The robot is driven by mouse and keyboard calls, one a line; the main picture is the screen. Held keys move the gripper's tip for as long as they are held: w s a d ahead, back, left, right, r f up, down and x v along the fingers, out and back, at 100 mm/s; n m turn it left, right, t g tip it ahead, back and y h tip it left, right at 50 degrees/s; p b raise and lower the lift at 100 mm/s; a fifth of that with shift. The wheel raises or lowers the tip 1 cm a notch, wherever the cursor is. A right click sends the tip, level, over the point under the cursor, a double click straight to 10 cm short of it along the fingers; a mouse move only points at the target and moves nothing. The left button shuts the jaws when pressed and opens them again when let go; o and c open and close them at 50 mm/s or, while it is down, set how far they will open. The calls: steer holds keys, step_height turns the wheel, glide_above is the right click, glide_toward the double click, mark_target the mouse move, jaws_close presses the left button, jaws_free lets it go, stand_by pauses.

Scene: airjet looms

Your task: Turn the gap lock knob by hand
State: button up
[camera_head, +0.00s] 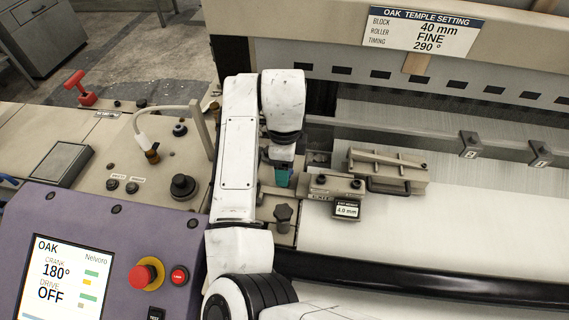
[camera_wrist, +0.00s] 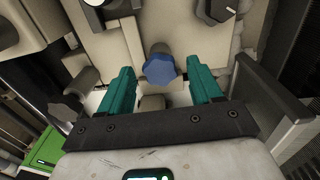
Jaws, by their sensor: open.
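My gripper (camera_wrist: 160,80) shows its two teal fingers apart in the wrist view, with a blue faceted knob (camera_wrist: 160,68) between their tips. I see clear space on both sides of this knob. In the head view my gripper (camera_head: 282,176) points down at the loom's left end, and the blue knob cannot be made out there. A dark lobed knob (camera_head: 283,213) stands in front of my gripper in that view. I cannot tell for sure which knob is the gap lock; no label on either is readable.
A beige block (camera_head: 385,172) with a handle and a "4.0 mm" display (camera_head: 346,209) stand right of my gripper. A purple control panel (camera_head: 120,230) with a red button (camera_head: 143,275) is at left; its screen reads "DRIVE OFF". A grey knob (camera_wrist: 65,107) sits left of the fingers.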

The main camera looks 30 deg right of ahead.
steer(key=shift+r+p, duration=1.85)
steer(key=shift+r, duration=1.2)
step_height(320, 180, up, 11)
steer(key=b, duration=0.1)
